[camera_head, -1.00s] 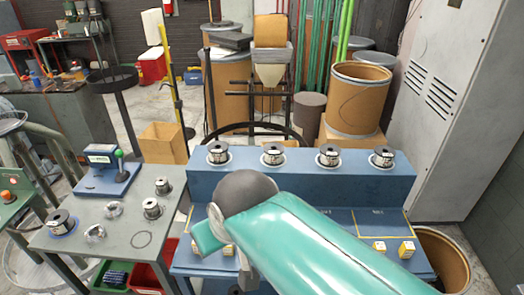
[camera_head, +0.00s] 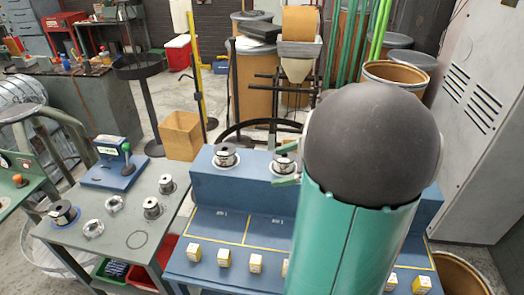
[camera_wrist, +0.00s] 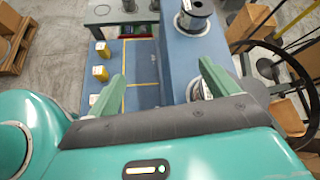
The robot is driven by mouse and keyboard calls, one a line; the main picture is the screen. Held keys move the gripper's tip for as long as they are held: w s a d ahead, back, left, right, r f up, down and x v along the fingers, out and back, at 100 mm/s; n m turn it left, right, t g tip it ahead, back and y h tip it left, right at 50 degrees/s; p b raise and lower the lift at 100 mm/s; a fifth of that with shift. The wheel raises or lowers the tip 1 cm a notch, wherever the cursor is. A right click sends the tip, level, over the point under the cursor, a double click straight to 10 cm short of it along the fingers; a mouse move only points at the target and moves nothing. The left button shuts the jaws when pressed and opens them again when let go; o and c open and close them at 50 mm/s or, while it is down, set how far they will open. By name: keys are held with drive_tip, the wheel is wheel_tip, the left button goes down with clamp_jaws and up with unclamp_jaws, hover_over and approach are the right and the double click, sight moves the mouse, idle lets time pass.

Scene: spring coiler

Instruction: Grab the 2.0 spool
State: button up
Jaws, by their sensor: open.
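Several wire spools sit on the raised blue shelf. In the head view I see the leftmost spool (camera_head: 225,155) and a second spool (camera_head: 284,162), partly covered by my gripper. My arm hides the shelf further right. In the wrist view one spool (camera_wrist: 194,14) stands beyond my right finger, and another (camera_wrist: 201,91) shows partly behind that finger. I cannot read a 2.0 mark on any spool. My gripper (camera_wrist: 163,78) is open with nothing between its green fingers, over the blue bench beside the shelf.
The lower blue bench (camera_head: 232,227) has yellow-lined fields and several small yellow boxes (camera_head: 255,263) along its front. A grey table (camera_head: 120,232) at left holds more spools and a blue device (camera_head: 116,170). A cardboard box (camera_head: 183,135) and drums stand behind.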

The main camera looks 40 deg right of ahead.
sight(281, 160)
drive_tip(key=s+d+m+t+h, duration=0.1)
drive_tip(key=d+m, duration=0.1)
drive_tip(key=d, duration=0.1)
drive_tip(key=s+d+f+m+t, duration=0.1)
drive_tip(key=s+d+m, duration=0.1)
drive_tip(key=d, duration=0.2)
drive_tip(key=s+d+f+m+t+h, duration=0.1)
drive_tip(key=d+m, duration=0.1)
drive_tip(key=d, duration=0.2)
drive_tip(key=shift+s+d+f+h, duration=0.15)
drive_tip(key=shift+f+h, duration=0.05)
drive_tip(key=shift+h, duration=0.1)
drive_tip(key=x, duration=1.1)
drive_tip(key=a+x, duration=0.1)
drive_tip(key=x, duration=0.1)
drive_tip(key=shift+w+r, duration=0.25)
drive_tip(key=shift+w, duration=0.05)
drive_tip(key=c, duration=1.3)
drive_tip(key=shift+r, duration=0.1)
